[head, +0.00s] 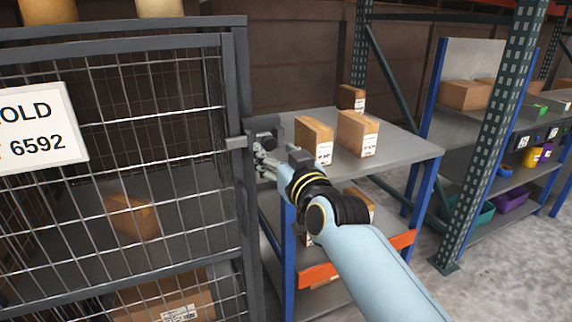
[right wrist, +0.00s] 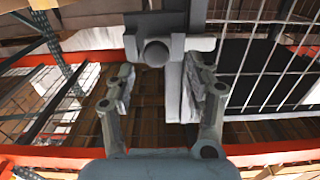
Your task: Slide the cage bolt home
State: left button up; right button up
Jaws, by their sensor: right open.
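The cage (head: 232,200) has a dark grey frame and wire mesh and fills the left of the head view. Its bolt (head: 238,142) is a grey fitting on the frame's right post. In the right wrist view a round grey bolt knob (right wrist: 155,53) shows just ahead of the fingers. My right gripper (head: 262,163) is open beside the bolt, and its two fingers stand apart in the right wrist view (right wrist: 162,88). The knob lies between the finger lines, near the tips, and I cannot tell whether they touch it. My left gripper is out of view.
A grey-topped table (head: 405,150) with several cardboard boxes stands right of the cage, close behind my right arm. A box (head: 133,217) lies inside the cage. A white sign (head: 38,130) hangs on the mesh. Racking (head: 490,130) stands at the right, with bare floor before it.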

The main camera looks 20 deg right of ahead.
jog(key=s, duration=0.6)
jog(key=shift+s, duration=0.1)
jog(key=s+d+f+n+g, duration=0.1)
jog(key=s+f+g, duration=0.35)
jog(key=f, duration=0.75)
jog(key=s+d+f+g, duration=0.2)
jog(key=s+f, duration=0.6)
jog(key=f, duration=0.4)
jog(key=s+d+f+n+g, duration=0.1)
jog(key=s+f+g, duration=0.35)
jog(key=f, duration=0.85)
jog(key=s+d+f+g, duration=0.2)
jog(key=s+f, duration=0.3)
jog(key=s, duration=0.6)
jog(key=s+d+f+m+g+h, duration=0.1)
jog(key=s+f, duration=0.4)
jog(key=s, duration=0.7)
jog(key=s+d+f+m+g, duration=0.1)
jog(key=s+d+f+g, duration=0.2)
jog(key=s, duration=0.8)
notch_tip(320, 180, down, 3)
jog(key=shift+s+d+r, duration=0.15)
jog(key=shift+s+d, duration=0.1)
jog(key=shift+d, duration=0.55)
